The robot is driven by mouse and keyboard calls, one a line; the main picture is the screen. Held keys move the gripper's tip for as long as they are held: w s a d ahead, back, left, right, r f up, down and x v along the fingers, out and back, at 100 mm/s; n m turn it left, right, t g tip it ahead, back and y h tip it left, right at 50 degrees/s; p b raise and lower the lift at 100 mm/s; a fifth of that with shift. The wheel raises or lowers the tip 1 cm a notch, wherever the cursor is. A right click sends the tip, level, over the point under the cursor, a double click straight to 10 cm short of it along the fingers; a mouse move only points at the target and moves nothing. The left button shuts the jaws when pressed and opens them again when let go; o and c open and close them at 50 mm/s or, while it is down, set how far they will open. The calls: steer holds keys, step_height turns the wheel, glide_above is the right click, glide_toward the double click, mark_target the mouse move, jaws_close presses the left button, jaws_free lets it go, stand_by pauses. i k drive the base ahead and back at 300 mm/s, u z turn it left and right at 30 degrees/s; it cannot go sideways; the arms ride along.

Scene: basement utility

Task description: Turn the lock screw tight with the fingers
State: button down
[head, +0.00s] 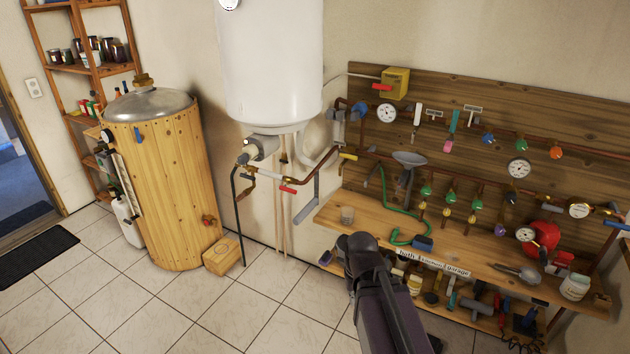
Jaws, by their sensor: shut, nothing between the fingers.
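I cannot make out which part is the lock screw; the many small fittings are too small to tell. Small coloured knobs, such as a blue one (488,138), an orange one (556,152) and a green one (426,191), sit on copper pipes on the wooden wall board (450,85). The wooden barrel (165,190) at the left has a reddish fitting (208,220) low on its side. My dark arm rises from the bottom edge in front of the bench. No fingers of my gripper can be made out.
A wooden bench (340,232) runs below the board, with a glass, a green hose and tools on it. A white boiler (268,65) hangs on the wall. A small wooden box (222,254) stands beside the barrel. The tiled floor (130,305) at front left is clear.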

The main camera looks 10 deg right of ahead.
mark_target(499, 231)
steer(key=z, duration=0.2)
steer(key=i, duration=0.55)
steer(key=z, duration=0.55)
